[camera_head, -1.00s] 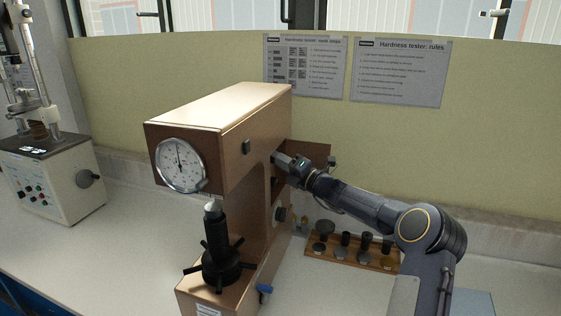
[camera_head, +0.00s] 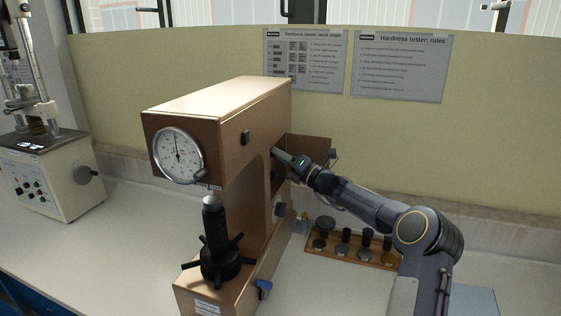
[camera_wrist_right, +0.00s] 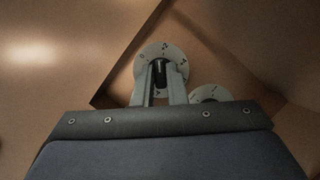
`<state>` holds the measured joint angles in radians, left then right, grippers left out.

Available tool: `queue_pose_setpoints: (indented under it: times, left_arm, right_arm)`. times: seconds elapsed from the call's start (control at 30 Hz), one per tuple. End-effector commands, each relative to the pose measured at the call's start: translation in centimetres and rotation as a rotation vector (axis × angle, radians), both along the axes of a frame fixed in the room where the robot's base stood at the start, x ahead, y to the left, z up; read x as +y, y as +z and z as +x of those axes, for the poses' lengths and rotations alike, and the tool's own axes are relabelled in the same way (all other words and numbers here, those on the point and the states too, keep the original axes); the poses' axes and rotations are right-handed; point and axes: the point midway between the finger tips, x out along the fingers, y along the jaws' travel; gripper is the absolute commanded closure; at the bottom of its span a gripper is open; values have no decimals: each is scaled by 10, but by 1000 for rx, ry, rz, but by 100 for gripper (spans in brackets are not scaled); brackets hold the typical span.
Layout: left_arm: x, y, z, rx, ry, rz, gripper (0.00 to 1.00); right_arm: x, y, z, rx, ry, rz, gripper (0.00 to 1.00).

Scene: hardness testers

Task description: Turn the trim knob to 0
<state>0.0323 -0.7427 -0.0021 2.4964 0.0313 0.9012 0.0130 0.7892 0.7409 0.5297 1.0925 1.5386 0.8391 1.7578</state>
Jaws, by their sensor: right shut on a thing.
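The hardness tester (camera_head: 215,105) is a copper-brown machine with a round white gauge (camera_head: 178,155) on its front. My right gripper (camera_head: 277,153) reaches its right side face. In the right wrist view, its two fingers (camera_wrist_right: 160,80) stand on either side of a black knob (camera_wrist_right: 160,71) and are shut on it. A second pale dial (camera_wrist_right: 211,95) shows lower right, partly hidden by my gripper. Which of the two is the trim knob I cannot tell. My left gripper is not in view.
A dark spindle with a spoked handwheel (camera_head: 220,262) stands under the tester's head. A wooden rack (camera_head: 352,252) with several dark pieces lies below my right arm. A white instrument (camera_head: 50,180) stands at the left. The bench between is clear.

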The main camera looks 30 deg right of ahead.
Motion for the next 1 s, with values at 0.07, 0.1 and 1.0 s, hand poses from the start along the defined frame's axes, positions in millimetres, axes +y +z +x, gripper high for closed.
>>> queue_pose_setpoints:
  times: [0.07, 0.1, 1.0]
  left_arm:
    - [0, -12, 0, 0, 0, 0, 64]
    - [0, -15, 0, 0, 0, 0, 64]
    - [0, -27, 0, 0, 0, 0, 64]
  right_arm:
    - [-1, -5, 1, -48, 0, -52, 100]
    - [-1, -6, 1, -71, 0, -81, 100]
    - [-3, -2, 4, -503, 0, -589, 100]
